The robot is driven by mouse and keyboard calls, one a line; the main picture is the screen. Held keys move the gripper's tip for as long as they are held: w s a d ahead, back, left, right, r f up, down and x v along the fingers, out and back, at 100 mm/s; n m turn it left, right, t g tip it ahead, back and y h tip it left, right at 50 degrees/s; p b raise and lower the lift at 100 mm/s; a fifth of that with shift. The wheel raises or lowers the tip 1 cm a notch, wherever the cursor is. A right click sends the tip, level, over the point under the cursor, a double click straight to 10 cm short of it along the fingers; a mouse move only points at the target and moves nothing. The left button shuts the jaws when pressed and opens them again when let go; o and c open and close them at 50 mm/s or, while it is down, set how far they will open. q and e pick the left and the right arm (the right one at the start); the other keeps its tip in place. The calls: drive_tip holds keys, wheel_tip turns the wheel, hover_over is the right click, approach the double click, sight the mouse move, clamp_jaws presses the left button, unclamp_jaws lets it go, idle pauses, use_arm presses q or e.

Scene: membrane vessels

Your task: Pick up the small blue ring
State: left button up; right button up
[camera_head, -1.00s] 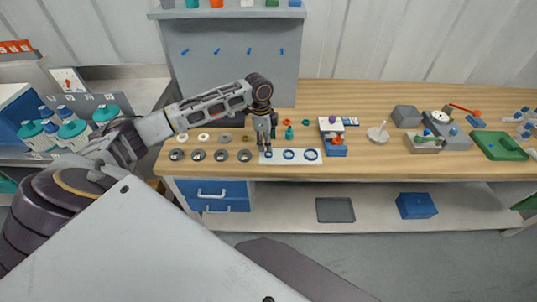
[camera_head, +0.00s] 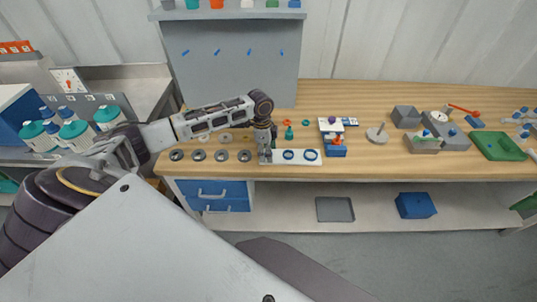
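A white strip (camera_head: 299,160) lies near the bench's front edge. A middle-sized blue ring (camera_head: 288,155) and a larger blue ring (camera_head: 310,155) lie on it. The small blue ring cannot be seen now; my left gripper (camera_head: 265,157) covers the strip's left end, where it showed earlier. The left gripper points down, with its fingertips at or just above the strip. Its fingers are too small in view to tell whether they are open or shut on anything. My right gripper is not in view.
Several grey rings (camera_head: 221,155) lie left of the strip. Behind it stand a small teal piece (camera_head: 289,133) and red rings. A blue block assembly (camera_head: 335,149) stands to the right. A grey panel (camera_head: 225,75) rises behind the left part of the bench.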

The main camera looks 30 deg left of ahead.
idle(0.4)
use_arm(q)
drive_tip(key=c, duration=0.8)
drive_tip(key=shift+r, duration=0.1)
wheel_tip(320, 180, up, 10)
drive_tip(key=shift+f+b, duration=0.1)
drive_tip(key=shift+b, duration=0.25)
idle(0.6)
